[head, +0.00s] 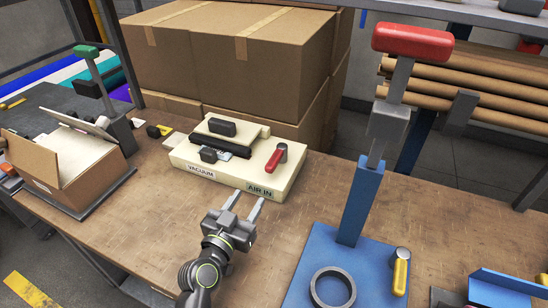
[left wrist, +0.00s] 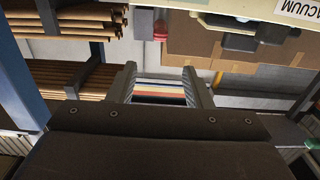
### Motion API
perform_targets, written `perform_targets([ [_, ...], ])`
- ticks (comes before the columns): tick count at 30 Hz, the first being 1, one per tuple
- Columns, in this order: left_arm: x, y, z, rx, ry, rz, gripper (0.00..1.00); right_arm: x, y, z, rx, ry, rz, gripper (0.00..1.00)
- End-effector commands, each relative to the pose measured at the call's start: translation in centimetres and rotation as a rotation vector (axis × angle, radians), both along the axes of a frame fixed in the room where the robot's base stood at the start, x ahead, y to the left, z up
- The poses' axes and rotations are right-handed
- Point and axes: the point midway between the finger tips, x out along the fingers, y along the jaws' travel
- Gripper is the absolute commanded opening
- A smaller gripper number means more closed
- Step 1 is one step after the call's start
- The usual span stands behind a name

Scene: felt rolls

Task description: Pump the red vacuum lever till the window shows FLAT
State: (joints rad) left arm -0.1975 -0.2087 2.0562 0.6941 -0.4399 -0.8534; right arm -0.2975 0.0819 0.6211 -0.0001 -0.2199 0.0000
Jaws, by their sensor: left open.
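A cream vacuum unit (head: 232,180) sits on the wooden bench, labelled VACUUM at its left front and AIR IN at its right front. A small lever with a red grip (head: 276,158) stands on its right side. A black-gripped part (head: 222,128) and a dark bar lie across its top; a small window-like patch (head: 224,155) is too small to read. My left gripper (head: 248,198) is open and empty, just in front of the AIR IN label, apart from the red lever. In the left wrist view its fingers (left wrist: 158,78) are spread with nothing between them. My right gripper is out of view.
A blue press (head: 360,200) with a large red-topped handle (head: 412,42) stands right of the unit. A grey ring (head: 332,288) and a yellow-handled tool (head: 401,275) lie on its base. An open carton (head: 75,165) is at left; stacked boxes (head: 220,50) stand behind.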

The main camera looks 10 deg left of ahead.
Motion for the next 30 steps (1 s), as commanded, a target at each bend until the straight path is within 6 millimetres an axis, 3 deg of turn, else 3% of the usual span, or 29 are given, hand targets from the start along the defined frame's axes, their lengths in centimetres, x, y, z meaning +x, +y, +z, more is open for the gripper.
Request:
perform_targets([
  [21,11.5,-2.3,0.3,0.0,0.0,-0.002,0.45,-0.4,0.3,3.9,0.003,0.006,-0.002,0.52],
  [30,14.9,-2.9,0.1,0.0,0.0,-0.001,0.45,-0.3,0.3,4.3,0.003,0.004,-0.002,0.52],
])
